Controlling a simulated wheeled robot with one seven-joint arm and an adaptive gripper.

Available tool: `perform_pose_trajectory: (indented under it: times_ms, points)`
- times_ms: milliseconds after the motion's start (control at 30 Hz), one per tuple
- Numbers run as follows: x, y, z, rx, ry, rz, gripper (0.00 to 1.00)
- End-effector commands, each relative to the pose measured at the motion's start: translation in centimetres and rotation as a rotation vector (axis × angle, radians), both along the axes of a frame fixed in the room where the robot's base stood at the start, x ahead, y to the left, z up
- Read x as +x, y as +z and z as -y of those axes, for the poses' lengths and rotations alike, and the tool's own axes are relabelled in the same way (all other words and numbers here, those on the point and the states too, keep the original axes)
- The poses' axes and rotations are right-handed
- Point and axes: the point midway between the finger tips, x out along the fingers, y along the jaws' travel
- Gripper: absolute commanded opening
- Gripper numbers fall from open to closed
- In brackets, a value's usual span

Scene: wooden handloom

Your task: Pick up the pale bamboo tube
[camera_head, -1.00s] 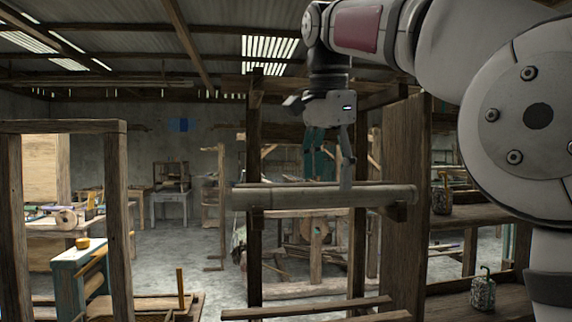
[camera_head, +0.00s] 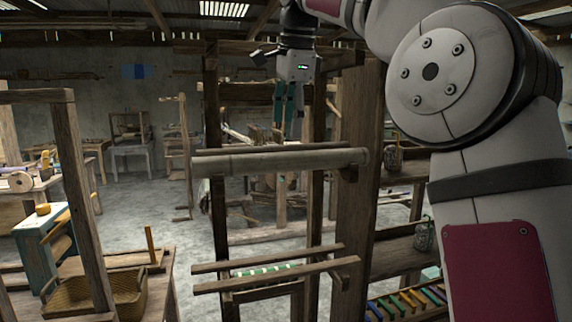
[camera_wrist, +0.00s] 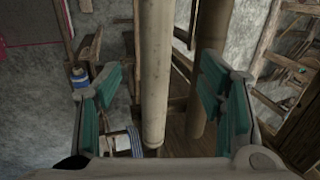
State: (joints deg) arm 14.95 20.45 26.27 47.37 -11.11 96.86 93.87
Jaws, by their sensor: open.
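The pale bamboo tube (camera_head: 280,161) is a long, grey-beige round bar lying level across the loom frame at mid-height in the head view. Its right end rests by a bracket on the wide post. My gripper (camera_head: 288,120) points down with its fingertips above the tube in the picture, apart from it. In the wrist view the tube (camera_wrist: 154,70) runs from top to bottom between the two spread, teal-padded fingers of my open gripper (camera_wrist: 160,100). No contact shows; the remaining distance is hard to tell.
A thin wooden rail (camera_head: 225,151) lies just behind the tube. The wide loom post (camera_head: 357,215) stands at right. In the wrist view a second, browner bar (camera_wrist: 212,45) passes near the right finger. A woven basket (camera_head: 95,296) sits low at left.

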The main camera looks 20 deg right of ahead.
Motion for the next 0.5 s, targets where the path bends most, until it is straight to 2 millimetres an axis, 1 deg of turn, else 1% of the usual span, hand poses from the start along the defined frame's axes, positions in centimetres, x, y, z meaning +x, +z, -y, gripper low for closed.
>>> perform_pose_trajectory:
  times_ms: [33, 133, 200, 400, 500]
  points:
    - [0.1, -0.7, 0.0, -0.001, 0.0, -0.003, 0.62]
    - [0.5, -1.9, 0.0, -0.001, 0.0, -0.002, 0.62]
    - [0.7, -2.5, 0.0, 0.0, 0.001, -0.002, 0.62]
    - [0.9, -3.4, 0.0, 0.0, 0.001, -0.001, 0.62]
    - [0.9, -4.4, 0.1, 0.0, 0.001, -0.002, 0.62]
